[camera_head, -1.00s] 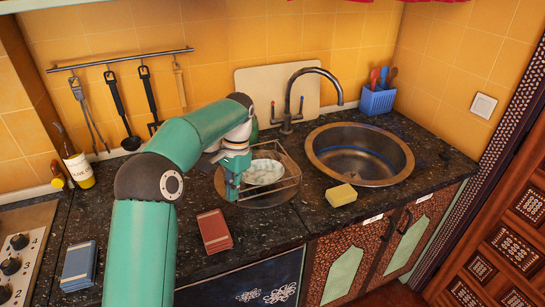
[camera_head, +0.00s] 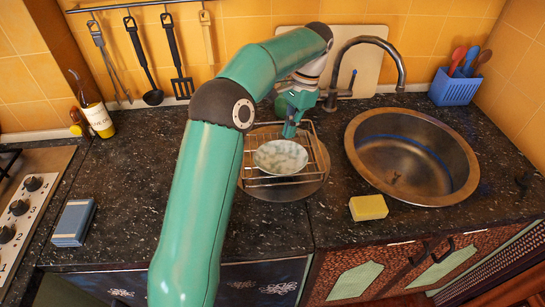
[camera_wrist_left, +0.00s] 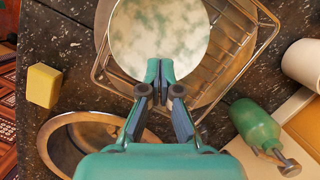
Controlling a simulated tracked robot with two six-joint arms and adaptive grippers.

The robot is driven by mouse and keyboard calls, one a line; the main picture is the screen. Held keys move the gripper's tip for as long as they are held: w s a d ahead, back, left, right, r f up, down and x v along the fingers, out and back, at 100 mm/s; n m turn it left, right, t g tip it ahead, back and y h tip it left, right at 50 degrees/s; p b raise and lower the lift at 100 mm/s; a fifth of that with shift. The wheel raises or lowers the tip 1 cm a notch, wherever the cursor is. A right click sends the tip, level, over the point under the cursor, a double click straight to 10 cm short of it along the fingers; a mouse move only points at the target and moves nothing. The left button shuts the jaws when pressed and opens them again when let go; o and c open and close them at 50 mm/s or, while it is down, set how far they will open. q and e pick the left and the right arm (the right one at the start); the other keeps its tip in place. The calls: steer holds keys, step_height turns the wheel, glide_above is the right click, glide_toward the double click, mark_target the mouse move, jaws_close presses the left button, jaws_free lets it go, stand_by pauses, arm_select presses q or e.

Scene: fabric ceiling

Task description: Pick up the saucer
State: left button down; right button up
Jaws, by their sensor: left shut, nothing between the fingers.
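The saucer (camera_head: 281,157), pale with a grey-green mottled pattern, rests in a wire rack (camera_head: 303,178) on a round board beside the sink. It also shows at the top of the left wrist view (camera_wrist_left: 165,35). My left gripper (camera_head: 290,133) points down at the saucer's back edge, on the faucet side. Its fingertips (camera_wrist_left: 160,68) are together at the saucer's rim in the wrist view, with nothing between them. I cannot tell whether they touch the saucer. My right gripper is not in view.
The sink (camera_head: 412,157), faucet (camera_head: 373,45) and yellow sponge (camera_head: 368,207) are to the right. A green bottle (camera_wrist_left: 254,123) stands close to the gripper. A labelled bottle (camera_head: 96,112) and blue book (camera_head: 73,222) are left. The counter front of the rack is clear.

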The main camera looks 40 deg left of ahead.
mark_target(266, 169)
arm_select(q)
steer(key=x, duration=0.7)
steer(key=shift+s+a+f, duration=0.1)
steer(key=shift+s, duration=0.1)
steer(key=s, duration=0.3)
steer(key=shift+a+f, duration=0.25)
steer(key=shift+a, duration=0.05)
steer(key=shift+s+a+f+p, duration=0.1)
steer(key=shift+s+p, duration=0.2)
steer(key=shift+s, duration=0.3)
steer(key=shift+s, duration=0.1)
